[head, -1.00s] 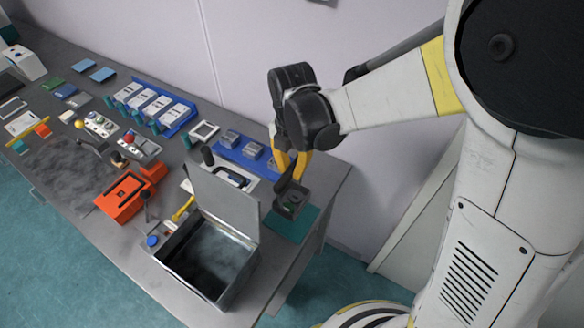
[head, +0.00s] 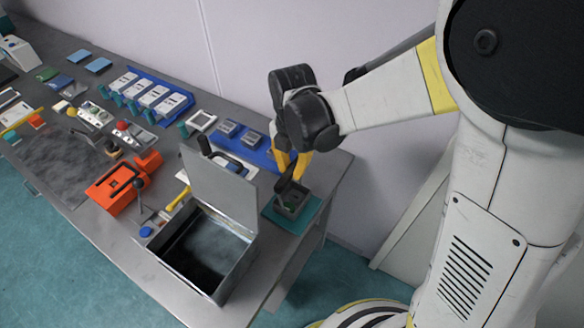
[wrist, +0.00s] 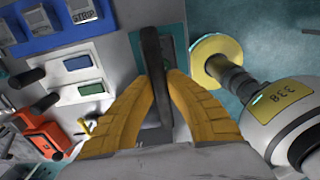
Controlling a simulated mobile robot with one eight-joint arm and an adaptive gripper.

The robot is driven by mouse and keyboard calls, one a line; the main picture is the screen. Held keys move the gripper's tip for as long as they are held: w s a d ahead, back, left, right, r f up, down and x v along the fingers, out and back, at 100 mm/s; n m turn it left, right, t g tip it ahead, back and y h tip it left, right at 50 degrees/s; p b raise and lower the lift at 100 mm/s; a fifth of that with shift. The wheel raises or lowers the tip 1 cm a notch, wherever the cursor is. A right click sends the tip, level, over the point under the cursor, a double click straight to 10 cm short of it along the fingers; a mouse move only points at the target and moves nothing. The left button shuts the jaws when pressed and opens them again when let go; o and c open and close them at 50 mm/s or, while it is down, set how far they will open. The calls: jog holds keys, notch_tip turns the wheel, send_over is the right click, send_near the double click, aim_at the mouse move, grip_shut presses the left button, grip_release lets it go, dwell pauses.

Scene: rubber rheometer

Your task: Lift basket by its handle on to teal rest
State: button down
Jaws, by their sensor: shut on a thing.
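A small dark grey basket (head: 289,205) with something green inside is at the right end of the table. Its dark handle stands up between my gripper's yellow fingers. My gripper (head: 292,178) is shut on that handle, which shows as a dark upright bar in the wrist view (wrist: 150,52). The teal rest (head: 312,221) is a flat square under the basket, and the basket appears within its outline. I cannot tell whether the basket's underside touches the rest. The basket's body is mostly hidden in the wrist view.
An open metal box (head: 236,265) with a raised lid (head: 222,190) stands just left of the rest. A blue tray (head: 232,146) with grey blocks lies behind. An orange device (head: 122,185) is farther left. The table's right edge is close to the rest.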

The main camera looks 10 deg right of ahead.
jog(key=shift+f+b, duration=0.65)
jog(key=shift+f, duration=0.05)
dwell(0.6)
jog(key=c, duration=1.4)
grip_release()
notch_tip(320, 180, up, 12)
jog(key=shift+r, duration=0.1)
